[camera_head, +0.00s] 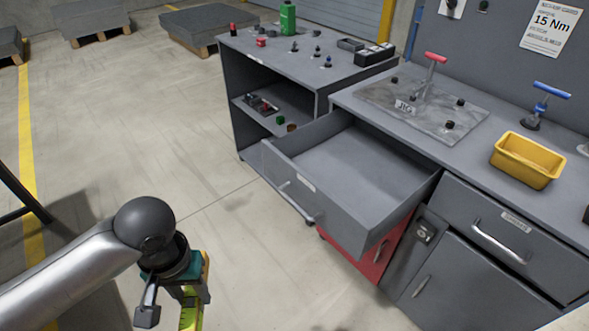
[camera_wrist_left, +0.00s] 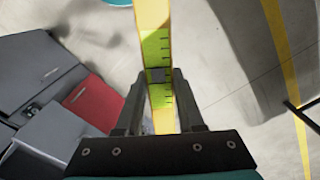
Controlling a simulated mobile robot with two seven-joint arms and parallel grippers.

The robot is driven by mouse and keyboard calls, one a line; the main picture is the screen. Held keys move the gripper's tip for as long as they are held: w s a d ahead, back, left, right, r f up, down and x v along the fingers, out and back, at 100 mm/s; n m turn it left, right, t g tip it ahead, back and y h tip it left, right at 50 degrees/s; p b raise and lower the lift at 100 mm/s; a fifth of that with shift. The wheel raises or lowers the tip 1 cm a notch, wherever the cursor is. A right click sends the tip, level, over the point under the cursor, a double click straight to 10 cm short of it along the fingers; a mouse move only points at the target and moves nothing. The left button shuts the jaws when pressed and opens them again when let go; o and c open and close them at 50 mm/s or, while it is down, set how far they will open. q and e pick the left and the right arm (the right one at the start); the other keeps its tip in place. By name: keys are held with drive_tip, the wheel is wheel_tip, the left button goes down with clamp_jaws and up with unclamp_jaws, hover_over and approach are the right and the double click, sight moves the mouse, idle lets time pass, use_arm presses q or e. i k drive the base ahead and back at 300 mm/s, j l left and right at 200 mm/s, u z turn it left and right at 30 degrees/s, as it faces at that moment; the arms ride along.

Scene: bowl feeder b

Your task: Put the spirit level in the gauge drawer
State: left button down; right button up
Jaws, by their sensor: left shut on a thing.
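The spirit level is a long yellow bar with a green, marked face. It shows at the lower left of the head view (camera_head: 190,314) and runs up the middle of the left wrist view (camera_wrist_left: 154,42). My left gripper (camera_wrist_left: 159,78) is shut on it, one finger on each side, and holds it over the floor left of the bench. An open drawer (camera_head: 335,215) with a silver handle and a small unreadable label stands pulled out in mid-view, empty inside. I cannot read whether it is the gauge drawer. My right gripper is not in view.
A closed labelled drawer (camera_head: 490,228) is at the right. The bench top holds a yellow bin (camera_head: 527,160) and a plate with a red-handled clamp (camera_head: 432,72). A red front (camera_head: 372,256) is under the open drawer. The floor between level and drawer is clear.

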sight(357, 174)
drive_tip(key=u, duration=0.45)
drive_tip(key=i+u, duration=0.15)
drive_tip(key=u, duration=0.25)
drive_tip(key=i+j+u, duration=0.1)
drive_tip(key=u, duration=0.35)
drive_tip(key=i+l+z, duration=0.1)
drive_tip(key=i, duration=1.1)
drive_tip(key=i+z, duration=0.35)
drive_tip(key=i, duration=0.3)
drive_tip(key=i+j+z, duration=0.1)
drive_tip(key=i+z, duration=0.3)
drive_tip(key=i, duration=0.2)
drive_tip(key=i+z, duration=0.15)
drive_tip(key=z, duration=0.25)
drive_tip(key=i+z, duration=0.15)
drive_tip(key=z, duration=0.3)
drive_tip(key=i+j+z, duration=0.1)
drive_tip(key=z, duration=3.05)
